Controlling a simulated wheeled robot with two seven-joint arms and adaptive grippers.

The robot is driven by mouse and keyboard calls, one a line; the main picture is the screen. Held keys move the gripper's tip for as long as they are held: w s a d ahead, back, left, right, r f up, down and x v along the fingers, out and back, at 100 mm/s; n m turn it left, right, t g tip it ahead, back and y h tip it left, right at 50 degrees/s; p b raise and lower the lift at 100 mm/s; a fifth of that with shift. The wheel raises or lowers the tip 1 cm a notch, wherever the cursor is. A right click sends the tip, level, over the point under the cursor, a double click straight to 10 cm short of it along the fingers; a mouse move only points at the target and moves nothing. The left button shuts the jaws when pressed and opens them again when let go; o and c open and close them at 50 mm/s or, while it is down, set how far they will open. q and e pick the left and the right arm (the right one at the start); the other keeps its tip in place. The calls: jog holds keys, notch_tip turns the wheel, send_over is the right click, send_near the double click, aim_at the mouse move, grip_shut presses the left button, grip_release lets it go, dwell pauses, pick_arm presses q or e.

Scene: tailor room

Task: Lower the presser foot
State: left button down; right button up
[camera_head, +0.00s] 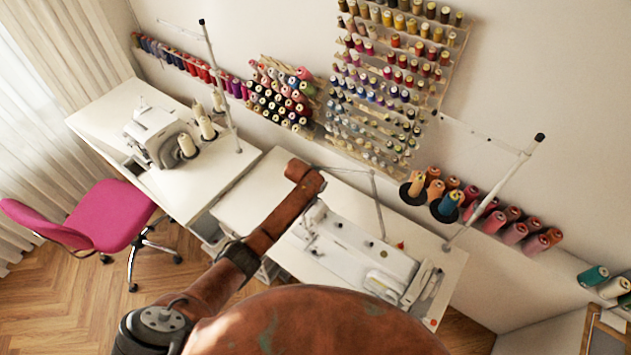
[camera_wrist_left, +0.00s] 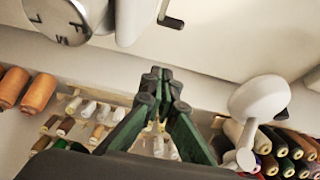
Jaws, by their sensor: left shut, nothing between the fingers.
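The white sewing machine (camera_head: 345,245) is set on a white table in the middle of the head view, partly hidden by my left arm. In the left wrist view, a white machine body (camera_wrist_left: 235,40) fills the top, with a marked round dial (camera_wrist_left: 60,18) at upper left and a small dark lever (camera_wrist_left: 171,21) near the top middle. I cannot make out the presser foot. My left gripper (camera_wrist_left: 156,74) is shut and empty, its tips a little below the dark lever in the picture. My right gripper is not in view.
A white rounded part (camera_wrist_left: 260,98) is right of my left gripper. Thread cones (camera_head: 515,232) line the wall behind the table (camera_head: 440,262). A thread stand (camera_head: 490,190) rises at right. Another machine (camera_head: 155,135) and a pink chair (camera_head: 110,215) are at left.

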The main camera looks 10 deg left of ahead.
pick_arm(q)
jog(key=v, duration=1)
jog(key=shift+r, duration=0.25)
jog(key=shift+s+a, duration=0.1)
